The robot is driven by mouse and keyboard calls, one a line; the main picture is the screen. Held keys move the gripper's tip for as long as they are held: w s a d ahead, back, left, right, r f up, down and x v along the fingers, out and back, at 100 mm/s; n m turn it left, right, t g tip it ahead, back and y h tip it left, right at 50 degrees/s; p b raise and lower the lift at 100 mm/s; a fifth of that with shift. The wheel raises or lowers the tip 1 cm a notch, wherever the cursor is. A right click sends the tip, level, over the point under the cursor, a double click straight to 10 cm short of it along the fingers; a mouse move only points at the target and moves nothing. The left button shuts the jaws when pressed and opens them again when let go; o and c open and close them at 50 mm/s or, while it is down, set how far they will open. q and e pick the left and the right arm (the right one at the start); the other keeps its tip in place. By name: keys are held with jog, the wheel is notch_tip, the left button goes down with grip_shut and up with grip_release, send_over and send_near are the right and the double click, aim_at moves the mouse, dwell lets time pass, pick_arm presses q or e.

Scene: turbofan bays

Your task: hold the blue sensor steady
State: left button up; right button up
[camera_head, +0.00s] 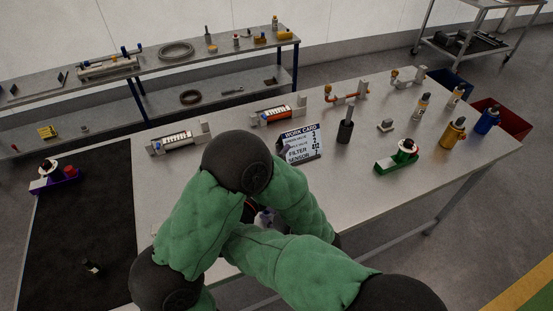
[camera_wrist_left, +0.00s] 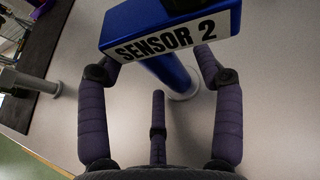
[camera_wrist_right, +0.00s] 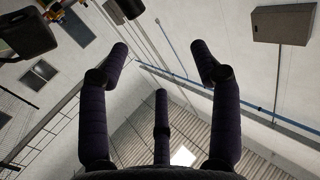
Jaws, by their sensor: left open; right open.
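The blue sensor (camera_wrist_left: 178,75) fills the upper middle of the left wrist view. It has a blue head with a white label reading SENSOR 2, and a blue stem running down to a round pale base on the grey table. My left gripper (camera_wrist_left: 157,62) is open, with its dark fingers on both sides of the stem, just below the labelled head. I cannot tell whether a finger touches it. In the head view, my green arms hide this spot. My right gripper (camera_wrist_right: 158,48) is open and empty in the right wrist view, facing the wall and ceiling.
The work card (camera_head: 300,144) stands on the table beyond my arms. A green-based fixture (camera_head: 397,160), a yellow bottle-like part (camera_head: 453,132) and a blue one (camera_head: 487,121) stand at right. A black mat (camera_head: 85,225) covers the left. Blue and red bins are behind the right end.

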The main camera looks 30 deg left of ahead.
pick_arm(q)
jog(key=shift+v, duration=4)
